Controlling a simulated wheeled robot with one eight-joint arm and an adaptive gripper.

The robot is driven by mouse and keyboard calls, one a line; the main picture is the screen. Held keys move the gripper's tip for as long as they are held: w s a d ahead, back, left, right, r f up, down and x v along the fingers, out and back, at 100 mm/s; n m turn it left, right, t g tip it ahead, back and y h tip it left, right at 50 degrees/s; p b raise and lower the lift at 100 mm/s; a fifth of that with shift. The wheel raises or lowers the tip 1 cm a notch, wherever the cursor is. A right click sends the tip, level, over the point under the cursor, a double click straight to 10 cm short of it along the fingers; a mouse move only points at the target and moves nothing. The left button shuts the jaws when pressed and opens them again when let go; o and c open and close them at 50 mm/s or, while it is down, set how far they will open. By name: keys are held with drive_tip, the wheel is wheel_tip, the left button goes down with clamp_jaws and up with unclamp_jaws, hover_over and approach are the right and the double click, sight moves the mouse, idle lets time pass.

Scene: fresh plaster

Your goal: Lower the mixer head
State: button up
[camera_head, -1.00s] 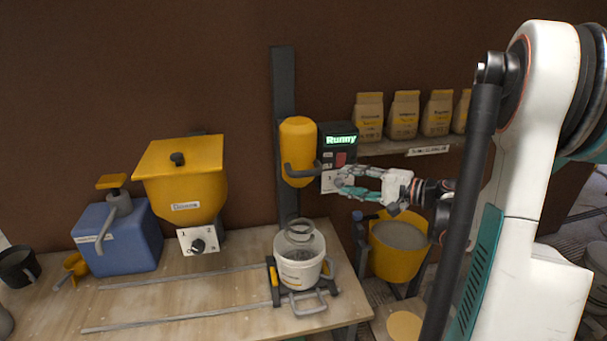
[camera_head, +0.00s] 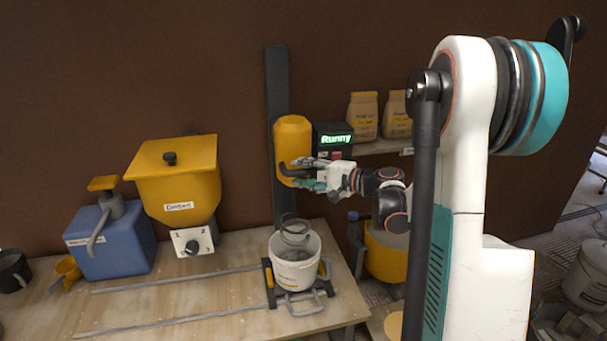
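The mixer head (camera_head: 292,137) is a yellow motor housing on a dark upright column (camera_head: 277,85) against the brown wall. Its grey handle sticks out at the lower front and is now mostly hidden by my gripper. A grey whisk (camera_head: 295,229) stands in the top of a white bucket (camera_head: 297,270) below the head. My gripper (camera_head: 291,172) reaches in from the right with its fingers at the handle, in front of the housing. I cannot tell whether the fingers are closed around the handle.
A control box (camera_head: 334,139) reading "Runny" is just right of the head. A yellow hopper (camera_head: 175,180), a blue tank (camera_head: 114,243) and rails (camera_head: 180,281) are on the left of the bench. Paper bags (camera_head: 363,115) stand on a shelf, with a yellow bucket (camera_head: 385,255) below.

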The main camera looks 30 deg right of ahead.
clamp_jaws()
wheel_tip(320, 180, down, 19)
drive_tip(key=b, duration=1.3)
drive_tip(key=shift+a, duration=0.15)
unclamp_jaws()
drive_tip(key=shift+f, duration=0.1)
